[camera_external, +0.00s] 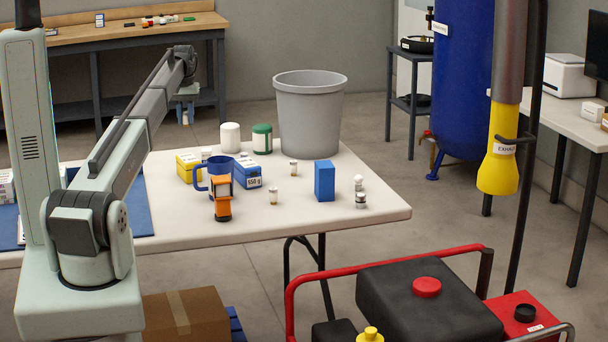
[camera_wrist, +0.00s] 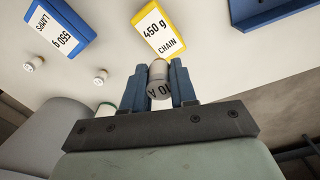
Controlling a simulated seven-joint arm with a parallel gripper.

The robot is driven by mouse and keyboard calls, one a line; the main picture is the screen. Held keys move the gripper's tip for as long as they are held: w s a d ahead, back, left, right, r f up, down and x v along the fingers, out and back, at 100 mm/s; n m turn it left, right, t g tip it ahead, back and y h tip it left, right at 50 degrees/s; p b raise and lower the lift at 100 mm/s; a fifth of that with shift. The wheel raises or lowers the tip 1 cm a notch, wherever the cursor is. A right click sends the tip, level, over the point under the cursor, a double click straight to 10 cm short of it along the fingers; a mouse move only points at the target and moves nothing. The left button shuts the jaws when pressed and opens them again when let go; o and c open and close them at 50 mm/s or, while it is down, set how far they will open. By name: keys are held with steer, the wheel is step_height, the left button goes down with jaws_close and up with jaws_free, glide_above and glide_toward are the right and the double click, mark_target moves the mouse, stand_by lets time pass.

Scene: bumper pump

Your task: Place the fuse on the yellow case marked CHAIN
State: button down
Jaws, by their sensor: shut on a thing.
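My gripper (camera_wrist: 158,84) is shut on a fuse (camera_wrist: 159,88), a small pale cylinder with a dark grey band marked "10 A". In the external view my gripper (camera_external: 186,112) hangs in the air near the table's far side, with the fuse (camera_external: 186,119) between its fingertips. The yellow case (camera_wrist: 160,32), marked "CHAIN" and "450 g", lies beyond the fingertips in the wrist view, apart from the fuse. In the external view the yellow case (camera_external: 185,170) is on the table, partly hidden by the blue mug.
A white jar, a green jar (camera_external: 262,139) and a grey bin (camera_external: 310,115) are behind.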

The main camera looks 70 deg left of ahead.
mark_target(188, 158)
steer(key=shift+f, duration=5.3)
steer(key=shift+f, duration=0.15)
steer(key=c, duration=0.9)
jaws_free()
step_height(188, 158, up, 12)
steer(key=shift+r, duration=0.15)
